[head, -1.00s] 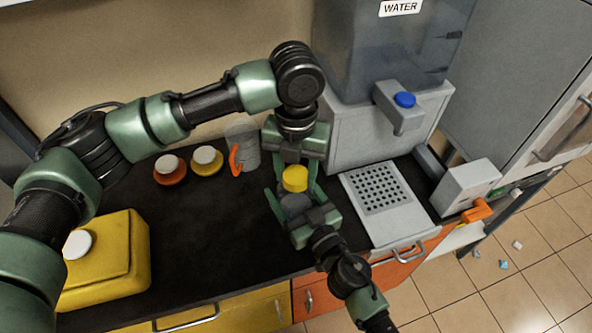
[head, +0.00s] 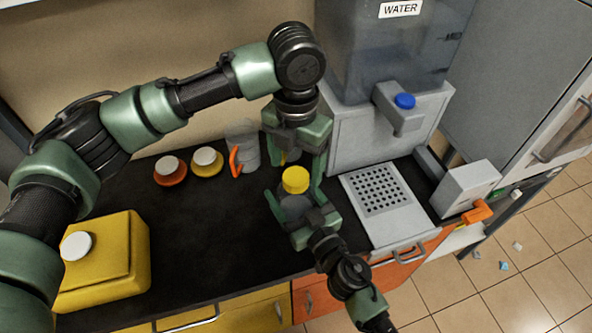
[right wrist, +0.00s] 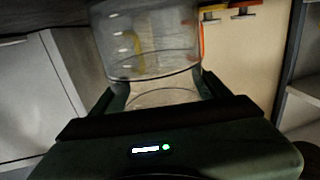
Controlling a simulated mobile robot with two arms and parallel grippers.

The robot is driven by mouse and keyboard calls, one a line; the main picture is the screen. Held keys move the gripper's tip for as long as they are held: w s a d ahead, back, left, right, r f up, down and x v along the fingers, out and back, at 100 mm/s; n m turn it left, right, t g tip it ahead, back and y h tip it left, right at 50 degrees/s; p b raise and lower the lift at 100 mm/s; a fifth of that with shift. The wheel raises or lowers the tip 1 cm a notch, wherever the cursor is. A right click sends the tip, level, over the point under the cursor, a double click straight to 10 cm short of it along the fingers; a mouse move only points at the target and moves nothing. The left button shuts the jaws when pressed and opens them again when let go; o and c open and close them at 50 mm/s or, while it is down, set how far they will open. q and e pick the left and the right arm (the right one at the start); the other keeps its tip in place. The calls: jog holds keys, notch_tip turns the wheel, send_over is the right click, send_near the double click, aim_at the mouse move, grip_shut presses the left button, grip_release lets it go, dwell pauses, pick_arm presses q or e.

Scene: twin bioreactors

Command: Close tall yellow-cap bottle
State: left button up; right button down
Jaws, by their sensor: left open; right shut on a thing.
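The tall bottle (head: 296,207) is clear, with a yellow cap (head: 295,179) on its top. It stands upright in my right gripper (head: 298,206), which is shut around its body; the right wrist view shows the clear, graduated wall of a vessel (right wrist: 148,45) between the fingers. My left gripper (head: 293,153) is open, just behind and above the yellow cap, and looks apart from it. A bit of yellow shows between the left fingers, too hidden to identify. Whether the cap is screwed tight cannot be told.
A yellow canister (head: 110,262) is at left. The water dispenser (head: 385,130) and drip grate (head: 380,189) are at right. The middle counter is clear.

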pick_arm(q)
notch_tip(320, 180, up, 9)
dwell(0.4)
pick_arm(e)
grip_release()
jog(key=b+v, duration=0.1)
jog(key=v, duration=0.6)
jog(key=shift+b, duration=0.4)
pick_arm(q)
jog(key=shift+f, duration=0.9)
pick_arm(e)
jog(key=shift+s+d+r, duration=0.1)
jog(key=shift+s+d, duration=0.2)
jog(key=shift+s, duration=0.05)
